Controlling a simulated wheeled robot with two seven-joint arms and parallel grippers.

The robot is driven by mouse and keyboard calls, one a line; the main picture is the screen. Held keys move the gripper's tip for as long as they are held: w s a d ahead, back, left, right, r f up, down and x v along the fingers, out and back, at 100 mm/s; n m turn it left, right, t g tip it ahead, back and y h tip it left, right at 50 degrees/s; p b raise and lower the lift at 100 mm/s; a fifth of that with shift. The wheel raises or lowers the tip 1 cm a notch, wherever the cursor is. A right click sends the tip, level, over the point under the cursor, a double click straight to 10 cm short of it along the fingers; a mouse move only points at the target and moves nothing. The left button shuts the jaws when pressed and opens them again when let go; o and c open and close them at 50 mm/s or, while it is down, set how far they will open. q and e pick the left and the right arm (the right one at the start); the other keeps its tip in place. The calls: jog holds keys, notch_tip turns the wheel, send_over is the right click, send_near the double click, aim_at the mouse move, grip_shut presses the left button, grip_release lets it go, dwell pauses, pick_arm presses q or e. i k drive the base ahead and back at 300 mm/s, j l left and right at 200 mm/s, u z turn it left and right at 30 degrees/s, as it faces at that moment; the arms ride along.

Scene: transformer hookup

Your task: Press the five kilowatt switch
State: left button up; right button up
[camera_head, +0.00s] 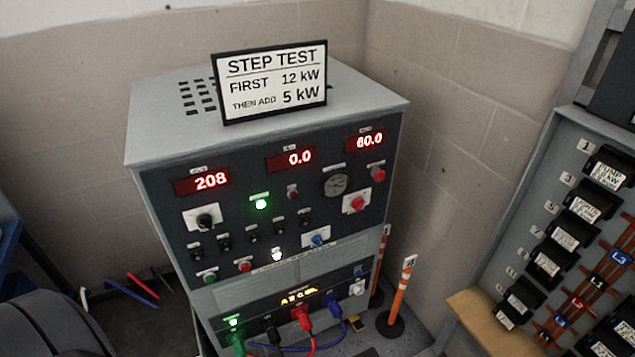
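A grey load-bank cabinet (266,122) with a dark front panel stands in the middle of the view. A row of several small black switches (251,234) runs across the panel, rising to the right. Their labels are too small to read, so I cannot tell which one is five kilowatts. A sign (270,82) on top reads STEP TEST, first 12 kW, then add 5 kW. The red displays read 208 (203,182), 0.0 (291,158) and 60.0 (365,139). A green lamp (261,204) and a white lamp (277,254) are lit. Neither gripper is in view.
Coloured plugs (301,318) and cables leave the cabinet's bottom. Orange-and-white posts (400,292) stand on the floor to its right. A breaker panel (577,217) is at the far right. Block walls stand behind.

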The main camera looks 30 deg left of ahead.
aim_at(253, 236)
jog(key=i+j+u, duration=0.1)
jog(key=u, duration=0.3)
jog(key=i+j+u, duration=0.1)
jog(key=u, duration=0.35)
jog(key=i+u, duration=0.15)
jog(key=u, duration=0.25)
